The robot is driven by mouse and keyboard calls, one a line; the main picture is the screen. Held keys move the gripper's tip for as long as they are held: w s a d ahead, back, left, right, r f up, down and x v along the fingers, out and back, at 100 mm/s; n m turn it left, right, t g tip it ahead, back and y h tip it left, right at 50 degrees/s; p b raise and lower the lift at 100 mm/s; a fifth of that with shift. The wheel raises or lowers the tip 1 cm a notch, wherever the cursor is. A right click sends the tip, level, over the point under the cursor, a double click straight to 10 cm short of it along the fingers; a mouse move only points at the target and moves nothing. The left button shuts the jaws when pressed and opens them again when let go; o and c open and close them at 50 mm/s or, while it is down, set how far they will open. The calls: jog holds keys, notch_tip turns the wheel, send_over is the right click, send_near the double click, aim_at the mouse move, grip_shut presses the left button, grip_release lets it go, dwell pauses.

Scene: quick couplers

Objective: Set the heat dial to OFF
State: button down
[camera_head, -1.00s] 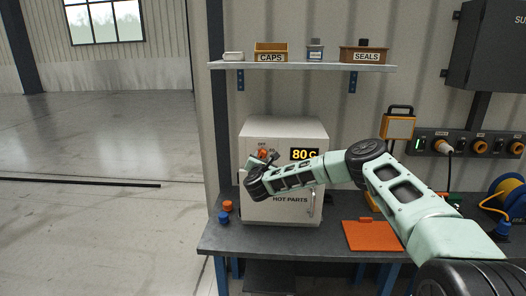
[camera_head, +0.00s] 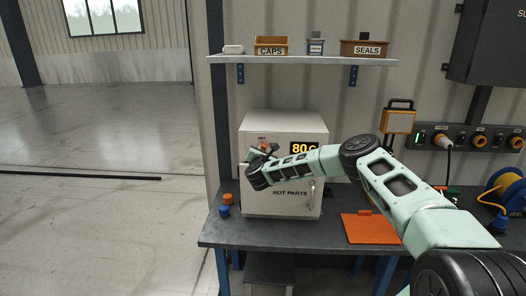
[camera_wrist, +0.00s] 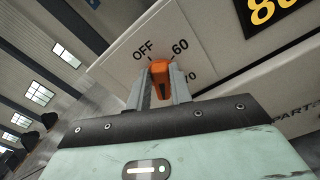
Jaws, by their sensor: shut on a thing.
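The heat dial, with an orange knob (camera_wrist: 160,74), is on the front of a white heater box (camera_head: 285,125). In the wrist view my gripper (camera_wrist: 160,82) is shut on the orange knob, one finger on each side. Printed marks OFF, 60 and 70 show around the dial. The knob's far end lies between OFF and 60, close to a short tick mark by OFF; its exact setting is hard to tell. The display (camera_head: 304,149) reads 80 C, partly covered by my arm in that view.
The box, labelled HOT PARTS, stands on a dark workbench (camera_head: 290,232). An orange cap (camera_head: 228,199) and a blue cap (camera_head: 224,211) stand left of it. An orange mat (camera_head: 368,228) lies to the right. A shelf (camera_head: 300,62) with bins hangs above.

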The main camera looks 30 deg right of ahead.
jog(key=shift+b, duration=0.45)
jog(key=shift+w+a+f+m+b, duration=0.15)
jog(key=shift+f+m+b, duration=0.4)
jog(key=shift+m+b, duration=3.6)
jog(key=shift+a+f+m+b, duration=0.1)
jog(key=shift+f+m+b, duration=0.5)
jog(key=shift+m+b, duration=3.55)
jog(key=shift+w+a+f+m+b, duration=0.15)
jog(key=shift+f+m+b, duration=0.9)
jog(key=shift+m, duration=5.65)
jog(key=shift+r+b, duration=0.5)
